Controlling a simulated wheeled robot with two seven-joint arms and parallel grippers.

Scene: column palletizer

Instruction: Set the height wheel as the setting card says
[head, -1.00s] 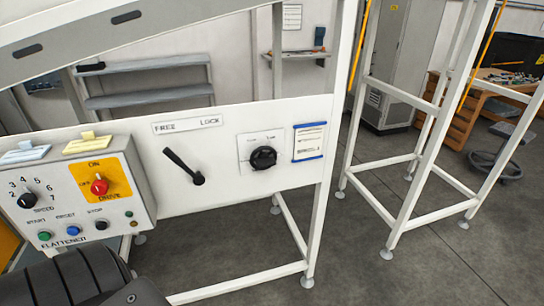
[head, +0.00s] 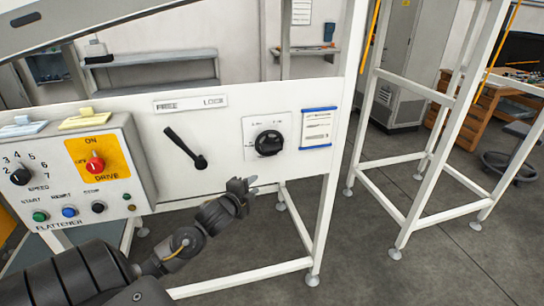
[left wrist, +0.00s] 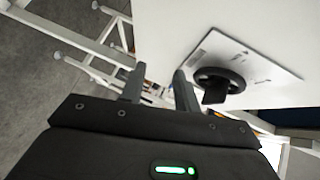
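The height wheel (head: 268,143) is a black round knob on a white square plate, fixed to the white panel. In the left wrist view the wheel (left wrist: 222,82) shows at an angle, right of the fingers. The setting card (head: 317,129) is white with blue edges, just right of the wheel; its print is too small to read. My left gripper (head: 242,188) is below and left of the wheel, apart from it. In the left wrist view its two fingers (left wrist: 159,85) stand apart with nothing between them. My right gripper is not in view.
A black lever (head: 186,148) left of the wheel tilts up-left toward FREE under the FREE/LOCK label (head: 190,104). A control box (head: 75,175) with a red drive knob, speed dial and buttons stands further left. White frame legs (head: 330,215) rise right of the panel.

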